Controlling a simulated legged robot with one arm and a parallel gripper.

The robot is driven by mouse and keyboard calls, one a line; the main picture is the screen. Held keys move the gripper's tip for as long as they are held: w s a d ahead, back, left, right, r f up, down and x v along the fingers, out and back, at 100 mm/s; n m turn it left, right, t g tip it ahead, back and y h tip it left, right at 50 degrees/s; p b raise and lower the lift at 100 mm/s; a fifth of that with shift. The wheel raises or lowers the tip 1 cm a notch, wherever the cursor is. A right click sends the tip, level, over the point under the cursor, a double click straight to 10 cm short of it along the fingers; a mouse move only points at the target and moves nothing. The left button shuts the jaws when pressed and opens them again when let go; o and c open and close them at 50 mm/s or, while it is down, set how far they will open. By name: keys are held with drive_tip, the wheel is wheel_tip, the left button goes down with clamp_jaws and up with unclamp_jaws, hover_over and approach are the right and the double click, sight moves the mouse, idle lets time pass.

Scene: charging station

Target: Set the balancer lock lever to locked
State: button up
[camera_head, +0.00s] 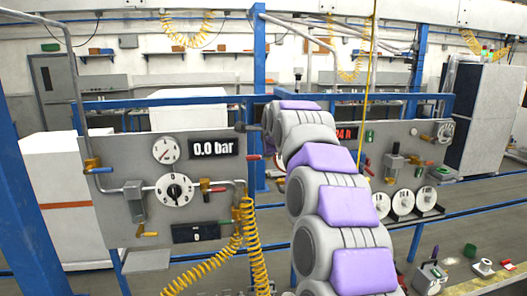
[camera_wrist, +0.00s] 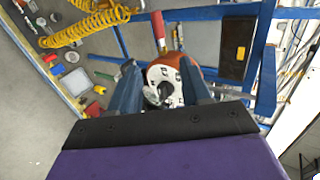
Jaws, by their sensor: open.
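A red lever (camera_wrist: 158,30) stands up from an orange-red round housing in the wrist view. The housing has a white face (camera_wrist: 160,73) with dark marks and a dark centre. I take these to be the balancer and its lock lever, but no label is readable. My gripper (camera_wrist: 159,70) is open, its two blue-grey fingers on either side of the white face, with the lever beyond them. I cannot tell whether the fingers touch the housing. In the head view my arm hides most of this area, and the gripper is not clear there.
In the head view, a left panel (camera_head: 120,222) carries gauges, a dial and valves, with a yellow coiled hose (camera_head: 252,250) hanging beside it. A right panel (camera_head: 435,150) stands behind my arm. Blue frame posts (camera_head: 259,60) are close. Small parts lie at lower right.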

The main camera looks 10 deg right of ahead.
drive_tip(key=shift+v, duration=1.5)
drive_tip(key=s+a+f+n+g+b, duration=0.25)
drive_tip(key=s+f+n, duration=0.25)
drive_tip(key=s+f, duration=0.6)
drive_tip(key=s+a+f+n+g+b, duration=0.2)
drive_tip(key=s+f+n+g, duration=0.25)
drive_tip(key=s+f, duration=0.65)
drive_tip(key=s+f+n+g+b, duration=0.1)
drive_tip(key=s+f, duration=0.4)
drive_tip(key=s, duration=0.6)
drive_tip(key=s+d+f+n+g+b, duration=0.1)
drive_tip(key=s+f+n+g, duration=0.2)
drive_tip(key=s+f, duration=0.3)
drive_tip(key=s+f+n+g+b, duration=0.1)
drive_tip(key=s+f+n, duration=0.3)
drive_tip(key=s, duration=1.2)
wheel_tip(320, 180, down, 2)
drive_tip(key=shift+d+f+n+g, duration=0.1)
drive_tip(key=shift+d+n+g, duration=0.3)
drive_tip(key=shift+g, duration=0.1)
idle(0.4)
